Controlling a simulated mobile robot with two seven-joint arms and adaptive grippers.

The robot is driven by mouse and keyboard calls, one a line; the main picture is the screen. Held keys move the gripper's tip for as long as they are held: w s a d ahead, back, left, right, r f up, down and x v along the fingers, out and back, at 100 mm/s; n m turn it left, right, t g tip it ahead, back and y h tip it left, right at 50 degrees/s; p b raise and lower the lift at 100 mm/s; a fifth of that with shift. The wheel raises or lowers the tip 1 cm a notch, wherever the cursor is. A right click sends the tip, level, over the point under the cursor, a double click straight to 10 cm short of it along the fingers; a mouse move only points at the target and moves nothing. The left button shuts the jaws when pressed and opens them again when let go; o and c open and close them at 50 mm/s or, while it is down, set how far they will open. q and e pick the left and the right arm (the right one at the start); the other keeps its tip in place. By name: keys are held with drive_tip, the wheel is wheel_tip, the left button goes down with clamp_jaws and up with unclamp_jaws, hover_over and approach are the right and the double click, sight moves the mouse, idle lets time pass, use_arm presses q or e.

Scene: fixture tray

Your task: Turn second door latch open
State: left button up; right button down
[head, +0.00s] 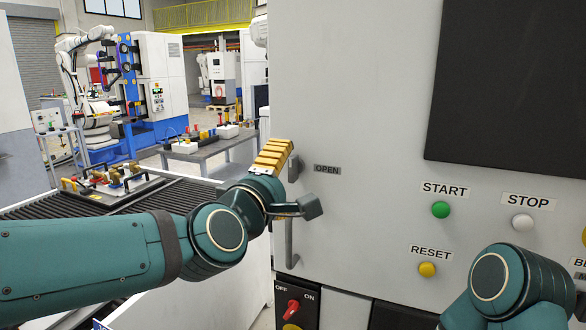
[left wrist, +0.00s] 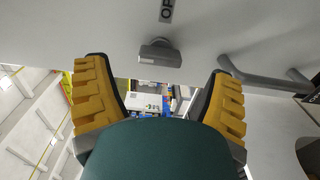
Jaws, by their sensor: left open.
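A small grey door latch (head: 294,169) sticks out of the light machine panel beside the "OPEN" label (head: 328,170). In the left wrist view the latch (left wrist: 160,53) lies crosswise between the fingers. My left gripper (head: 298,176) is open, with one yellow-padded finger above the latch and the other below it. In the left wrist view the gripper (left wrist: 160,75) shows a gap on both sides of the latch. I cannot tell how deep the fingers reach around it. My right gripper is out of view; only part of my right arm shows at the lower right.
A vertical grey bar handle (head: 290,243) stands below the latch, close to the lower finger; it also shows in the left wrist view (left wrist: 262,72). The green START button (head: 440,210), white STOP button (head: 523,222) and yellow RESET button (head: 428,270) are to the right. A fixture tray (head: 110,199) sits at left.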

sight(290, 171)
use_arm(q)
drive_tip(key=shift+x, duration=2.3)
drive_tip(key=c, duration=1.2)
